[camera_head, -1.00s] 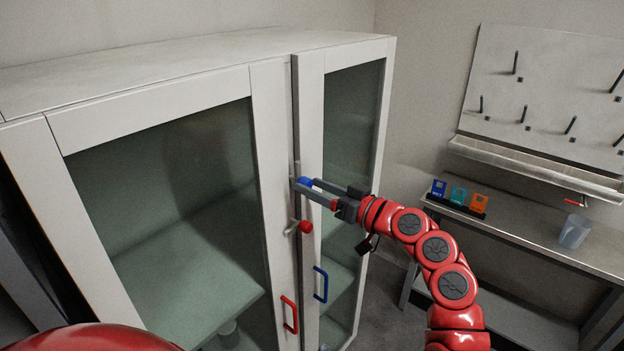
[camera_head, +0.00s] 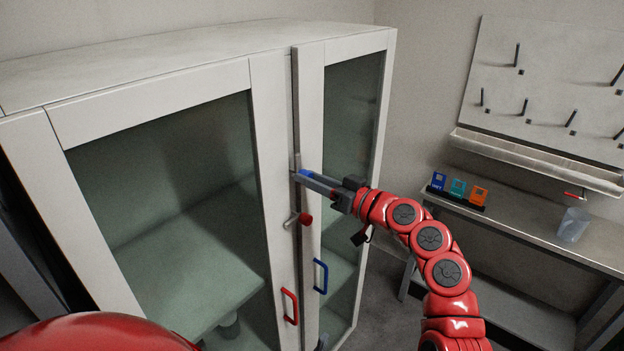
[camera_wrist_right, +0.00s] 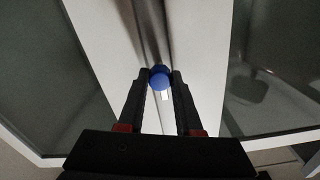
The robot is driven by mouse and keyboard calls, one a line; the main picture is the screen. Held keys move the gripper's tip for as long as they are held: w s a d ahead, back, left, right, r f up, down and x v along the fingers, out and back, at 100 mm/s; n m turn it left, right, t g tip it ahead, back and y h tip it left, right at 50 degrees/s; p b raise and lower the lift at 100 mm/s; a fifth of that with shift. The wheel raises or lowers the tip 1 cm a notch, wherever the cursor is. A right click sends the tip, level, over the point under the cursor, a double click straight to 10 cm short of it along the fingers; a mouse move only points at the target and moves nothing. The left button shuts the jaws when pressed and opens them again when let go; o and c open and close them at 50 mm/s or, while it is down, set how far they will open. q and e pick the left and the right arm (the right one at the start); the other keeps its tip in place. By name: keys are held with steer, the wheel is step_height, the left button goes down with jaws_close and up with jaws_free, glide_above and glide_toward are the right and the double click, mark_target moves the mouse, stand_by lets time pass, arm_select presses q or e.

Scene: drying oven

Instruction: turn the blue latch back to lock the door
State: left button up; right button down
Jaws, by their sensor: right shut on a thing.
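The blue latch (camera_head: 307,174) sits high on the seam between the two glass doors of the white cabinet. My right gripper (camera_head: 305,178) is at the latch with its fingers shut on it. In the right wrist view the latch's round blue knob (camera_wrist_right: 160,78) shows between the tips of the gripper (camera_wrist_right: 160,84). The fingers hide part of the latch in the head view, so its exact angle is hard to tell. The right door (camera_head: 338,200) and the left door (camera_head: 150,190) both look closed. My left gripper is not in view.
A red latch (camera_head: 304,219) sits just below on the seam. A red handle (camera_head: 289,307) and a blue handle (camera_head: 321,276) stick out lower down. A bench (camera_head: 520,228) with coloured boxes and a clear beaker (camera_head: 573,224) stands at the right.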

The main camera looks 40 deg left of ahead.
steer(key=m+p, duration=0.4)
steer(key=m, duration=1.3)
steer(key=shift+m+p, duration=0.4)
stand_by(0.4)
steer(key=c, duration=0.6)
jaws_free()
